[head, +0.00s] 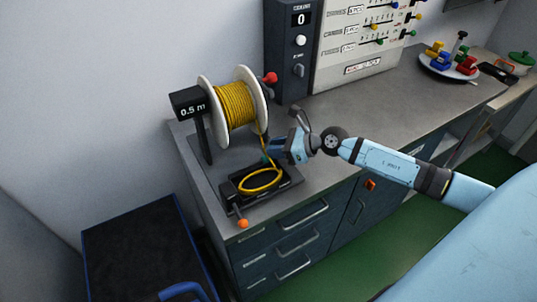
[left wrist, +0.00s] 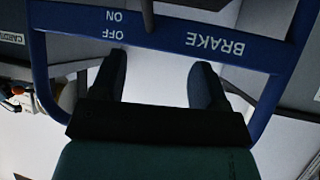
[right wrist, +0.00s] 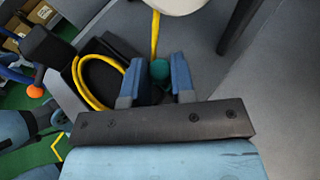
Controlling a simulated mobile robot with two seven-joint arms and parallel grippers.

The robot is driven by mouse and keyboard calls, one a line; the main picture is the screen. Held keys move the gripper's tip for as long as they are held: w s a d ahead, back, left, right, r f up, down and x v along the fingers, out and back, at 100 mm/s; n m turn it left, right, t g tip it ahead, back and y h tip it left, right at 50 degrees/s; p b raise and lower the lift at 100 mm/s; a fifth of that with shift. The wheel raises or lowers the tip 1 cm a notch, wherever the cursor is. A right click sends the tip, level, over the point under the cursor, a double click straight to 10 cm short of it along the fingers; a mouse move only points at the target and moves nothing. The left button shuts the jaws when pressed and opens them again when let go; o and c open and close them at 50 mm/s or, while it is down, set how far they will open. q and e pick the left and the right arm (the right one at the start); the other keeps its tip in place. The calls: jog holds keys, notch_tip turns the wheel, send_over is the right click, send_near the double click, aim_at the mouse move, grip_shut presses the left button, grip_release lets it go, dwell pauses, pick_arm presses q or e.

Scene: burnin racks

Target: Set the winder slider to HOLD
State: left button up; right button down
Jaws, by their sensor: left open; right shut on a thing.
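The winder carries a white-flanged spool of yellow cable (head: 236,106) on the bench's near end. A black sign reading 0.5 m (head: 190,102) stands at its left. A black tray (head: 238,203) in front holds a loose yellow coil. My right gripper (head: 270,153) is at the tray's far right side, below the spool. In the right wrist view its blue fingers (right wrist: 158,78) are shut on a small teal knob (right wrist: 158,70), apparently the slider's. No HOLD label is readable. My left gripper (left wrist: 160,85) shows only in its wrist view, open, near a blue frame.
The blue frame (left wrist: 215,47) bears BRAKE, ON and OFF. An orange-knobbed lever (head: 243,223) is at the tray's front; a red knob (head: 270,78) is beside the spool. A dark box showing 0 (head: 300,19) stands behind. A blue-edged cart (head: 130,250) is lower left.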

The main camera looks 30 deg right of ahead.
jog(key=shift+d, duration=0.2)
jog(key=c, duration=1.2)
grip_release()
jog(key=shift+o, duration=1.1)
jog(key=shift+d, duration=0.15)
jog(key=shift+s, duration=0.15)
jog(key=b+v, duration=0.2)
jog(key=v, duration=1.1)
jog(key=shift+s+r, duration=0.2)
jog(key=shift+r, duration=0.1)
